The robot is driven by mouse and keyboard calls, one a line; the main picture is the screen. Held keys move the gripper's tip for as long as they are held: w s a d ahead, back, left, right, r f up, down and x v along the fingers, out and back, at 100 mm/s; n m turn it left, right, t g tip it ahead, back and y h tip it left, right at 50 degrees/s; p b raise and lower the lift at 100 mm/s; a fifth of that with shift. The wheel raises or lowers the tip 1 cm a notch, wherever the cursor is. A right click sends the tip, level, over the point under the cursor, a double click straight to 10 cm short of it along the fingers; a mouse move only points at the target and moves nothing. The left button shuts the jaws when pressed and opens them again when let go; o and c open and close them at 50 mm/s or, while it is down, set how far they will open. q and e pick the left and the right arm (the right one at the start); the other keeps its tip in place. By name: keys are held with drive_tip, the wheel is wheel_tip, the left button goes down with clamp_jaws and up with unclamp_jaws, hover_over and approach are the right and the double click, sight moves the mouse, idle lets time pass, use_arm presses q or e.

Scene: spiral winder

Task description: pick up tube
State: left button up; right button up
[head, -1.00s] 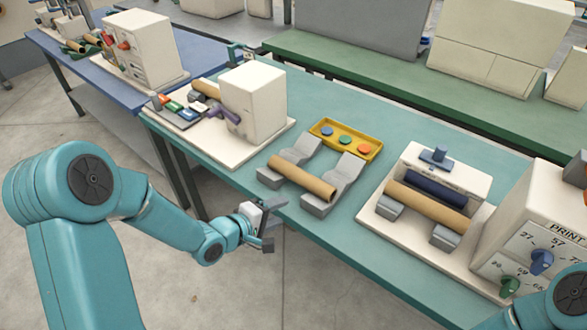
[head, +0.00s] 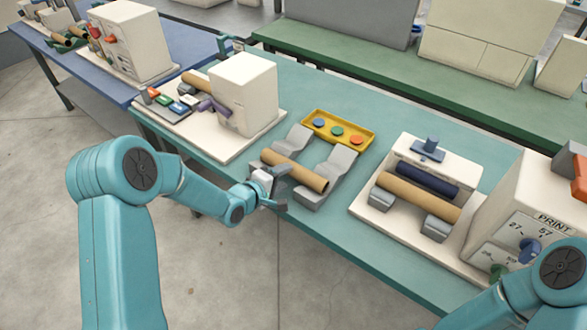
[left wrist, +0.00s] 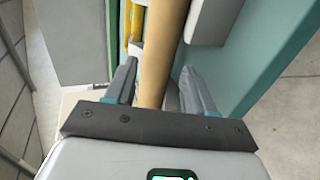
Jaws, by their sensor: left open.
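A brown cardboard tube (head: 295,171) lies across two grey cradle blocks (head: 325,185) on the teal table. My left gripper (head: 281,188) is at the table's front edge, beside the near side of this tube. In the left wrist view the tube (left wrist: 160,50) runs lengthwise between the two open fingers of my left gripper (left wrist: 155,88). No contact between fingers and tube can be made out. A second brown tube (head: 418,197) rests on grey supports of the white machine to the right. My right gripper is out of view; only part of its arm shows at lower right.
A yellow tray (head: 341,122) with blue, green and orange discs stands behind the cradle. A white box machine (head: 243,95) with colored keys is to the left. A printer box with knobs (head: 520,215) stands at the right.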

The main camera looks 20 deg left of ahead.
sight(291, 173)
use_arm(q)
drive_tip(key=p+x, duration=0.1)
drive_tip(key=x, duration=0.3)
drive_tip(key=shift+w+d+f, duration=0.1)
drive_tip(key=shift+w, duration=0.25)
drive_tip(key=shift+s, duration=0.1)
drive_tip(key=shift+c, duration=0.7)
drive_tip(key=c, duration=0.6)
